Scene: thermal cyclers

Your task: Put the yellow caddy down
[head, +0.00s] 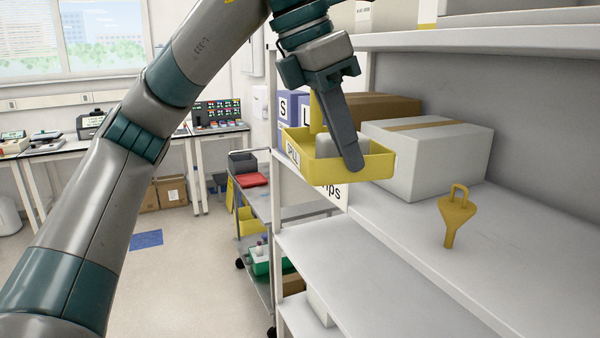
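The yellow caddy (345,172) is a shallow open tray with a "SPILL" label on its left end and a yellow upright handle part. It appears held up in front of the shelf, roughly level, covering part of the labelled boxes behind. A pale item (337,146) lies inside it. My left gripper (345,130) comes down from above and appears shut on the caddy's handle. One dark finger shows, reaching across the tray to its near wall; the other finger and most of the handle are hidden. My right gripper is not in view.
A white carton (425,160) and a brown box (385,106) stand on the shelf (400,235) behind the caddy. A cart (262,190) with bins is at left; another shelf (480,38) hangs above.

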